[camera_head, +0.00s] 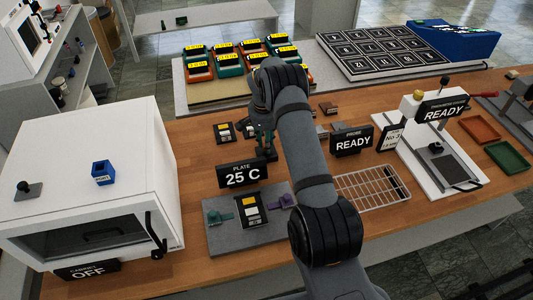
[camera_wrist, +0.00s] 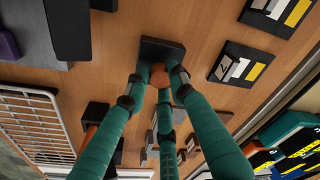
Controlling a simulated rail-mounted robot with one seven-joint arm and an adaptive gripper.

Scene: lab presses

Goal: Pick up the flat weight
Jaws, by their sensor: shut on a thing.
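The flat weight (camera_wrist: 160,48) shows in the wrist view as a dark square slab with a copper-coloured knob on it. My gripper (camera_wrist: 159,76) has its teal fingers closed around the knob. In the head view my gripper (camera_head: 264,143) points down at the wooden bench, just behind the sign reading PLATE 25 C. The weight is mostly hidden there by the sign and the fingers. I cannot tell whether the slab touches the bench.
The plate sign (camera_head: 243,174) stands close in front of my gripper. Small sample cards (camera_head: 224,133) lie to its left. A wire rack (camera_head: 372,191) and READY sign (camera_head: 352,142) are to the right. A white cabinet (camera_head: 90,170) stands left; orange and green bins (camera_head: 230,67) are behind.

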